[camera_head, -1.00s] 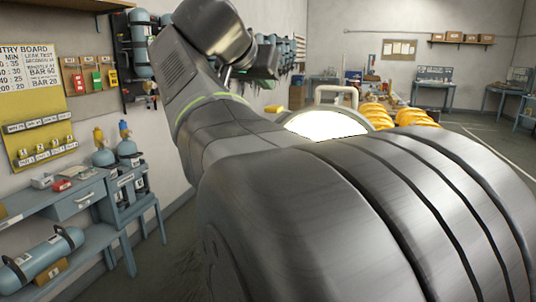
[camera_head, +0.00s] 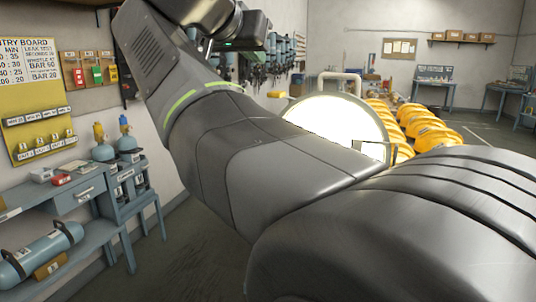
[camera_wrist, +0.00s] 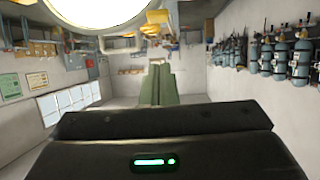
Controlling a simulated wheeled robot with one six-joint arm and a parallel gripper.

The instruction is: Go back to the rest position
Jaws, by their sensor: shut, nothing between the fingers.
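My gripper (camera_wrist: 158,68) shows in the wrist view as two green-grey fingers closed together above the dark wrist housing, with nothing held. In the head view my arm rises from the lower right to the upper left. Its dark wrist end (camera_head: 245,30) is near the top edge, and the fingers cannot be made out there.
A blue-grey bench (camera_head: 75,205) with cylinders stands at the left below a yellow entry board (camera_head: 35,95). Yellow rounded items (camera_head: 425,125) lie behind my arm, beside a bright round panel (camera_head: 335,115). Cylinders (camera_wrist: 280,62) line a wall in the wrist view.

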